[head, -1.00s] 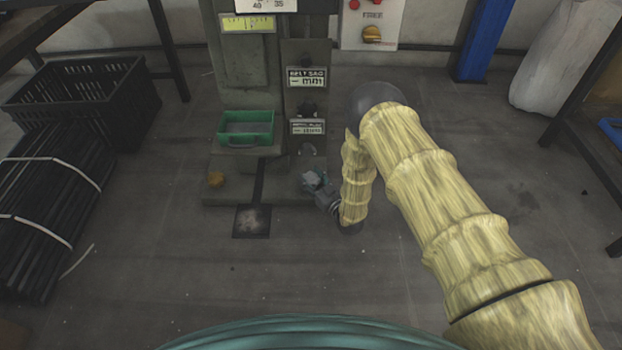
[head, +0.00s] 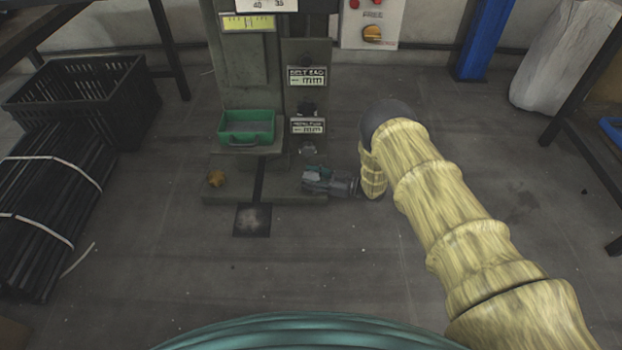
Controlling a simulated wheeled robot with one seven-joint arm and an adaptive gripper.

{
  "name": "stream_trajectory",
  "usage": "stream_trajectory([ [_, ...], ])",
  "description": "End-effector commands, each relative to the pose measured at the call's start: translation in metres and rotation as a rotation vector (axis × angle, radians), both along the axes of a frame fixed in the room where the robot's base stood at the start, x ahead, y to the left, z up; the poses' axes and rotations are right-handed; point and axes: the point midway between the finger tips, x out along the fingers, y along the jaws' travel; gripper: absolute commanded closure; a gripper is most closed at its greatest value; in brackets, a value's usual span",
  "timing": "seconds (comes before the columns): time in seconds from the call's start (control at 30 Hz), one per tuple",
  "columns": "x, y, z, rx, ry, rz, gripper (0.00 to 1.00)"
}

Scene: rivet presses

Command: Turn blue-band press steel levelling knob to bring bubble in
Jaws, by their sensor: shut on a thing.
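The press (head: 236,75) stands at the back centre; no blue band shows in this view. A yellow-green level vial (head: 248,23) with dark marks is on its column; the bubble's exact place is too small to tell. A brass-coloured knob (head: 216,178) sits at the left of the press foot. My gripper (head: 310,177) is at the right of the foot, lying nearly level and reaching in from the right. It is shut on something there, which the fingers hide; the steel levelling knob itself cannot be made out.
A green tray (head: 247,141) sits on the press, above the foot. A dark plate (head: 252,220) lies in front. A black crate (head: 75,95) and strapped bars (head: 45,215) are at left, a blue post (head: 485,40) at right. Front floor is clear.

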Motion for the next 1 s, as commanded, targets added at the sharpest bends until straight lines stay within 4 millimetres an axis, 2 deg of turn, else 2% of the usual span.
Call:
stream_trajectory([
  [0.33, -0.0005, -0.0022, -0.0024, -0.003, 0.001, 0.145, 0.73],
  [0.87, -0.0005, -0.0022, -0.0015, -0.002, 0.002, 0.171, 0.73],
  [0.9, -0.0005, -0.0022, -0.0015, -0.002, 0.002, 0.171, 0.47],
  [1.0, -0.0004, -0.0016, -0.0013, -0.002, 0.002, 0.171, 0.29],
])
